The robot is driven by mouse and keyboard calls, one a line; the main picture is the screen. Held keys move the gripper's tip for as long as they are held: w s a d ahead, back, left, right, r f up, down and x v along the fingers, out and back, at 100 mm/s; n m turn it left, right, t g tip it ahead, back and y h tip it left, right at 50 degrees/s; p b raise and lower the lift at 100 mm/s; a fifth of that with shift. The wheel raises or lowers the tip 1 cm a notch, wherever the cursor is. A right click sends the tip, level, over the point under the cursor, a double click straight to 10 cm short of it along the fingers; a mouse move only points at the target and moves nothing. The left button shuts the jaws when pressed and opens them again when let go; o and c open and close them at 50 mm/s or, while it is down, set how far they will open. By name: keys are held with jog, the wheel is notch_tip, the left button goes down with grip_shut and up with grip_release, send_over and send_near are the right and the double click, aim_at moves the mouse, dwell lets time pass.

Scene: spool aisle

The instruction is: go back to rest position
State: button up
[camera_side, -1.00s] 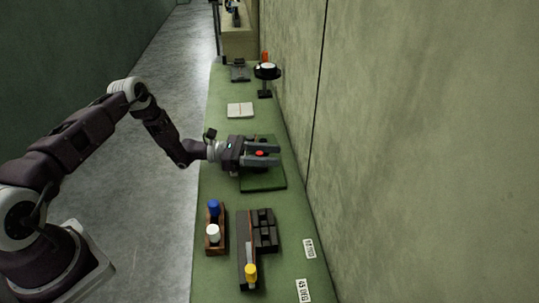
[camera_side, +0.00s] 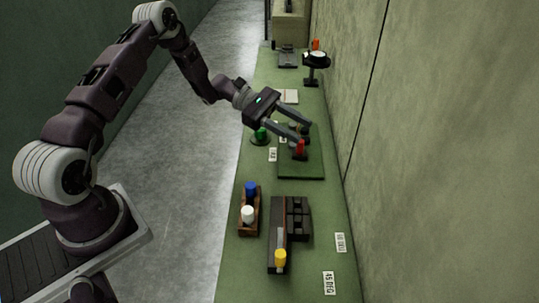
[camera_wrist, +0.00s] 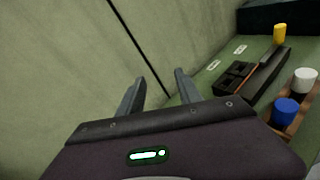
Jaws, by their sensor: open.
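My gripper (camera_side: 305,132) is open, its two fingers apart and pointing right over the dark green mat (camera_side: 305,170) in the side view. Nothing shows between the fingers. In the wrist view my gripper (camera_wrist: 160,77) also shows open and empty, with the wall behind it. A red piece (camera_side: 299,148) stands on the mat, at or just below the nearer fingertip; I cannot tell whether they touch. A green piece (camera_side: 262,134) is left of the mat, below my wrist. Part of the mat is hidden behind the fingers.
A wooden rack (camera_side: 243,220) holds a blue piece (camera_side: 251,188) and a white piece (camera_side: 248,213). Beside it are a dark block fixture (camera_side: 298,220) and a yellow-topped piece (camera_side: 280,258). A black stand (camera_side: 311,70) is farther back. The wall (camera_side: 440,150) borders the table's right side.

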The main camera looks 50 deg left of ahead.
jog(key=s+d+r+m+g+y, duration=0.2)
jog(key=s+d+r+m+y, duration=0.15)
jog(key=s+r+m, duration=0.35)
jog(key=s+d+r+m+g+y, duration=0.3)
jog(key=s+r+m+y, duration=0.15)
jog(key=s+r, duration=0.45)
jog(key=s+a+r+m+t+y, duration=0.1)
jog(key=s+a+m+t+y, duration=0.2)
jog(key=s, duration=0.5)
jog(key=s+a+r+m+t+y, duration=0.1)
jog(key=s+a+m+t+y, duration=0.2)
jog(key=s, duration=0.5)
jog(key=shift+s+m+t+y, duration=0.3)
jog(key=shift+m+y, duration=0.05)
jog(key=shift+y, duration=0.25)
